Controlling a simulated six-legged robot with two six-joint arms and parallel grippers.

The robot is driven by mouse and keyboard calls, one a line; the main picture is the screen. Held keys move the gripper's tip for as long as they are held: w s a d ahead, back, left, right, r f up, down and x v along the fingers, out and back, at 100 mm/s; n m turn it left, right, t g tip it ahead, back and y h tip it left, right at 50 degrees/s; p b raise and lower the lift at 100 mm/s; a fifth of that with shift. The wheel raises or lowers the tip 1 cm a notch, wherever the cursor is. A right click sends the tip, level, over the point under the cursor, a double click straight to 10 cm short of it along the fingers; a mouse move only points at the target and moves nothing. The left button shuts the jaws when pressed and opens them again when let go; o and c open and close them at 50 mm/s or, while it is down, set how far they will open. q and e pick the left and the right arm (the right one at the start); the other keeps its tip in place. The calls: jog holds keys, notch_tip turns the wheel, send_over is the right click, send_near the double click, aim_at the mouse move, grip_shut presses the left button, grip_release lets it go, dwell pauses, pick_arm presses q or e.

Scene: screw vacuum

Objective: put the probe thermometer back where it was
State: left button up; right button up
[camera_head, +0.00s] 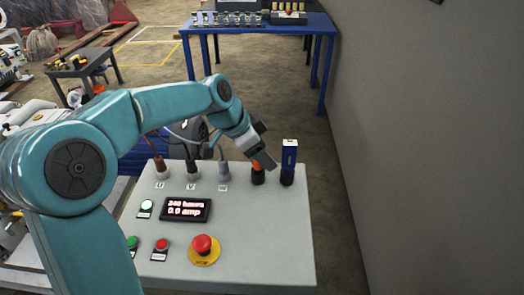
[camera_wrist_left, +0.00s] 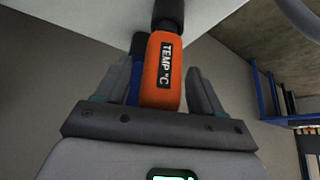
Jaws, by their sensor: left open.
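The probe thermometer is orange with a black "TEMP °C" label and shows in the left wrist view (camera_wrist_left: 166,85). Its black end (camera_wrist_left: 168,15) meets the pale panel. In the head view only a bit of its orange body (camera_head: 257,166) shows above a black base on the panel top; my gripper hides the rest. My left gripper (camera_head: 265,160) is open, with one finger on each side of the thermometer, as the wrist view (camera_wrist_left: 160,88) shows. Gaps show between fingers and body. My right gripper is not in view.
A blue device (camera_head: 289,160) stands upright close right of the thermometer. Three cable plugs, including the W plug (camera_head: 223,171), stand to its left. The grey control panel (camera_head: 270,215) carries a display (camera_head: 185,209) and a red emergency stop (camera_head: 202,245). A wall (camera_head: 420,140) rises at right.

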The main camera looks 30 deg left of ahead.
pick_arm(q)
jog(key=v, duration=1.2)
